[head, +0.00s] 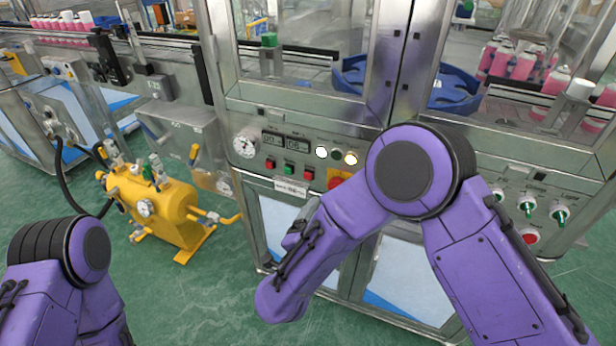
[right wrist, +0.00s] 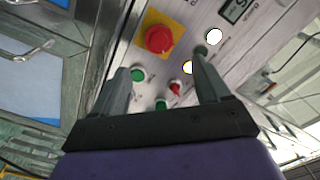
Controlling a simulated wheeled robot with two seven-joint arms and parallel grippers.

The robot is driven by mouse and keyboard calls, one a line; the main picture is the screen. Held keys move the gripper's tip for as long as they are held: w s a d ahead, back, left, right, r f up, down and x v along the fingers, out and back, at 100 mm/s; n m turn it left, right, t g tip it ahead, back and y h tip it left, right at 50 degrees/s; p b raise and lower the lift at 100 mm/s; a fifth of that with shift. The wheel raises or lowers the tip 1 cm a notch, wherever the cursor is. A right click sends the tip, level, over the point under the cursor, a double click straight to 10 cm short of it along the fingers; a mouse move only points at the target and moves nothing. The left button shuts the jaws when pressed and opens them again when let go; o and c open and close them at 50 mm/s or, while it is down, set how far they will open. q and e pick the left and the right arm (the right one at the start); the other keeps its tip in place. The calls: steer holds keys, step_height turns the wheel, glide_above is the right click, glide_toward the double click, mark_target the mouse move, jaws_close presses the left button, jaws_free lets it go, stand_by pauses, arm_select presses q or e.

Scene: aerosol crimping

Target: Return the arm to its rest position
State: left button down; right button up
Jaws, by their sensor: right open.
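My right arm (head: 460,230) comes in from the lower right of the head view. It bends at a high elbow in front of the machine, and its forearm (head: 315,245) slopes down to the left. In the right wrist view my right gripper (right wrist: 163,84) is open, its two dark fingers apart with nothing between them. The control panel (right wrist: 125,62) shows beyond the fingers; I cannot tell the exact gap. My left arm (head: 65,275) shows only as purple links at the lower left, and its gripper is out of view.
The machine's panel carries a red emergency button (right wrist: 158,38) on yellow, a white lamp (head: 321,152) and a gauge (head: 246,145). A yellow tank (head: 165,212) stands on the green floor to the left. Pink cans (head: 512,62) are behind glass. Open floor (head: 215,300) lies between my arms.

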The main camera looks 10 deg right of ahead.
step_height(320, 180, down, 7)
steer(key=n+y, duration=0.6)
steer(key=s+d+f+n+g+y+p, duration=0.25)
steer(key=s+d+f+g, duration=0.25)
steer(key=s+d+f, duration=0.35)
steer(key=s+d+f+g, duration=0.2)
steer(key=s+d, duration=0.1)
steer(key=s, duration=0.3)
steer(key=s+d+f+n+g+h+p, duration=0.1)
steer(key=s+d+f+g, duration=0.1)
steer(key=s, duration=0.5)
steer(key=s+d+f+g+h, duration=0.1)
steer(key=s+d+f+g, duration=0.1)
steer(key=s+d, duration=0.3)
steer(key=shift+s+f+g+p, duration=0.35)
steer(key=shift+s+g, duration=0.05)
steer(key=shift+s, duration=0.5)
steer(key=shift+n, duration=0.25)
